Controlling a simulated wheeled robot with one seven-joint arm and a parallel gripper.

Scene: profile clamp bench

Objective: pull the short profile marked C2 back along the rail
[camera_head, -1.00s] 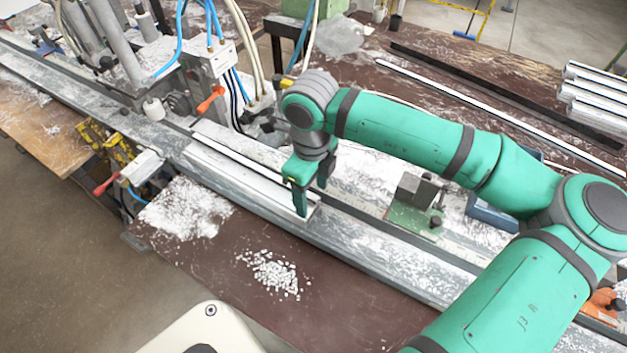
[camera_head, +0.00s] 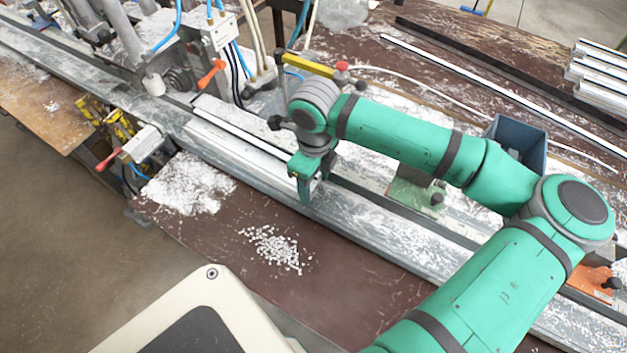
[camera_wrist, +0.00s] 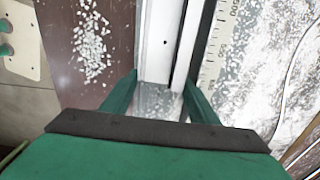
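The short profile (camera_head: 243,146) is a pale bar with a dark slot, lying along the grey rail (camera_head: 375,223). No C2 marking is legible. Its near end also shows in the wrist view (camera_wrist: 155,55). My gripper (camera_head: 307,190) is at this near end, pointing down, with one finger on each side of the bar. In the wrist view, my gripper's fingers (camera_wrist: 161,78) are spread apart with the profile's end between them. I see no clear grip, and exact contact is hard to tell. Bare rail shows just past the profile's end.
A clamp with an orange lever (camera_head: 211,74) and a red-handled clamp (camera_head: 110,158) stand by the rail's far part. A green block fixture (camera_head: 418,190) and a blue bin (camera_head: 519,144) lie behind my arm. White pellets (camera_head: 275,248) lie in front. The rail toward lower right looks clear.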

